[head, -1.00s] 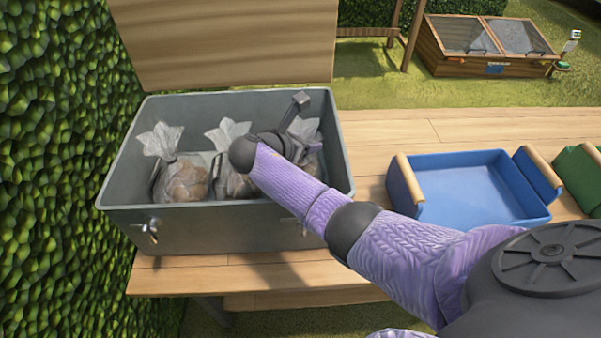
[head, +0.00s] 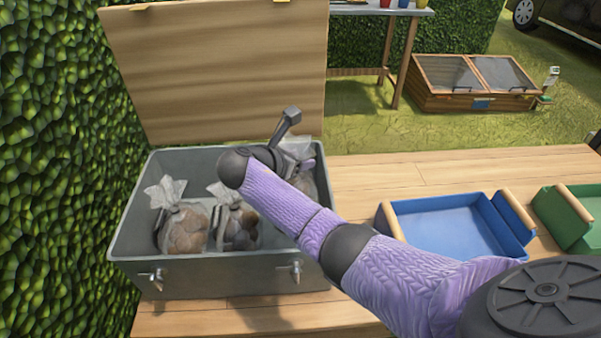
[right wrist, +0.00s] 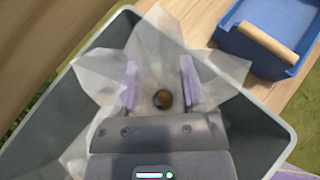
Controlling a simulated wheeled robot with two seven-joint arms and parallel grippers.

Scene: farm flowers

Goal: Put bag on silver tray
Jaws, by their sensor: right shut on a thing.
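My right gripper (head: 302,165) is over the right end of an open grey metal box (head: 215,281). It is shut on the neck of a clear plastic bag (head: 309,183), partly hidden behind my wrist. In the right wrist view, the two purple fingers (right wrist: 160,84) pinch the bag, and its crumpled top (right wrist: 153,45) spreads around them. Two more bags with brown contents, a left one (head: 184,229) and a middle one (head: 238,226), stand in the box. No silver tray shows. My left gripper is not in view.
The box's wooden lid (head: 220,70) stands open behind it. A blue tray (head: 450,225) with wooden handles and a green tray (head: 568,220) stand to the right on the wooden table (head: 400,178). A hedge is close on the left.

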